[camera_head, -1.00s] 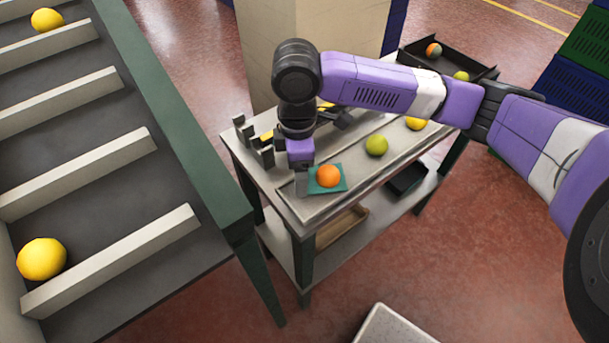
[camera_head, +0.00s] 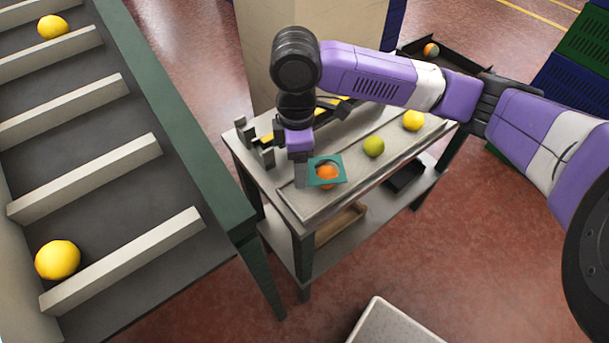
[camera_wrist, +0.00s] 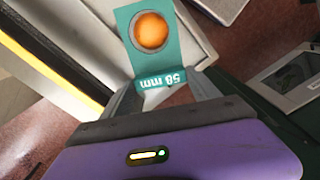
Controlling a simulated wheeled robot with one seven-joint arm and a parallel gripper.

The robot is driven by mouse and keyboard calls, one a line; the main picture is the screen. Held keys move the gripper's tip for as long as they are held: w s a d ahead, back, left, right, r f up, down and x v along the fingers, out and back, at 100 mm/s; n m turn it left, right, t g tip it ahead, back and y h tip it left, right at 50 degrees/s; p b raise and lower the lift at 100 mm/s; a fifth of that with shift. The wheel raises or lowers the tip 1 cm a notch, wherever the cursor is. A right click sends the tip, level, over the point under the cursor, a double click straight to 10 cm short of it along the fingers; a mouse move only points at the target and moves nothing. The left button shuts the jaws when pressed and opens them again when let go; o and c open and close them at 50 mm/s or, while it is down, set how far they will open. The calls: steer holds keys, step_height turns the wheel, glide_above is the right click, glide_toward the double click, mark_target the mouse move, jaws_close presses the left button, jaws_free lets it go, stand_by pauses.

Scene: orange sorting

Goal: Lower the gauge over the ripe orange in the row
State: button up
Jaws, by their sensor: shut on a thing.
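The gauge is a teal plate (camera_head: 340,176) with a round hole; in the wrist view its tab (camera_wrist: 165,80) carries a "58 mm" label. My gripper (camera_head: 302,181) is shut on this tab, and both fingers (camera_wrist: 165,88) show in the wrist view. The ripe orange (camera_head: 327,173) is at the near end of the row on the tray, under the plate. It shows through the hole, and its lower edge shows below the plate, so the gauge is above it. In the wrist view the orange (camera_wrist: 151,31) sits within the hole outline.
A green fruit (camera_head: 374,147) and a yellow fruit (camera_head: 412,121) lie farther along the tray (camera_head: 345,200). Grey upright holders (camera_head: 262,155) stand on the table's left. A conveyor with slats (camera_head: 125,265) and yellow fruit is at left. A dark bin (camera_head: 455,65) stands behind.

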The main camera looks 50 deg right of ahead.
steer(key=shift+r+p, duration=1.65)
steer(key=shift+r, duration=0.45)
